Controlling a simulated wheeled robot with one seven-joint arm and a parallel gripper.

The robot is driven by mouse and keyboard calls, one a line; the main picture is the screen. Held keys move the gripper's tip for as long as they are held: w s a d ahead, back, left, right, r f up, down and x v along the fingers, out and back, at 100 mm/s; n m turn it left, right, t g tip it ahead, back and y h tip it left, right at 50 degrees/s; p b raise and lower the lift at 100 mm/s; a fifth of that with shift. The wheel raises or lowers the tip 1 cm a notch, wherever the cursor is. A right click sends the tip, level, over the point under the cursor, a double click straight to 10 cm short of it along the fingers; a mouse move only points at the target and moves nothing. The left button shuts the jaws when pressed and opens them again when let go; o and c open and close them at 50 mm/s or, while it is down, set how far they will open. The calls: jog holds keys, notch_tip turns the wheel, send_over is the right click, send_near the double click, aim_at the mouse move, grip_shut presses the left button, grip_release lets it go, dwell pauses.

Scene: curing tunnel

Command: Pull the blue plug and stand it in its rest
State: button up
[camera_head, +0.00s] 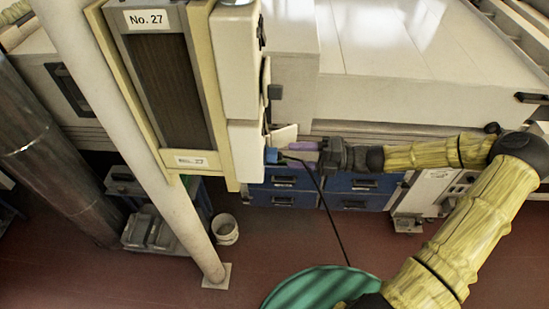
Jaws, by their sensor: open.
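The blue plug (272,156) sits at the lower right side of the cream cabinet marked No. 27 (243,150). A dark cable (330,215) runs from it down to the right. My gripper (288,154) reaches in from the right, level with the plug. Its purplish fingers are open, with their tips close to the plug or its cable end. I cannot tell whether they touch it. The fingers partly hide the area just right of the plug. I cannot make out the rest for the plug with certainty.
A pale tilted flap (284,134) juts out just above the plug. Blue drawers (283,199) stand behind and below. A white post (150,130) and a white bucket (225,230) are at left. A green round top (310,290) is at the bottom. Red floor lies open at lower left.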

jog(key=a+p, duration=0.1)
jog(key=a, duration=0.4)
jog(key=shift+a+p, duration=0.15)
jog(key=shift+p, duration=0.2)
jog(key=shift+p, duration=1.1)
dwell(0.7)
jog(key=shift+c, duration=0.2)
grip_shut()
jog(key=d+p, duration=0.3)
jog(key=d, duration=0.3)
dwell(1.4)
dwell(0.6)
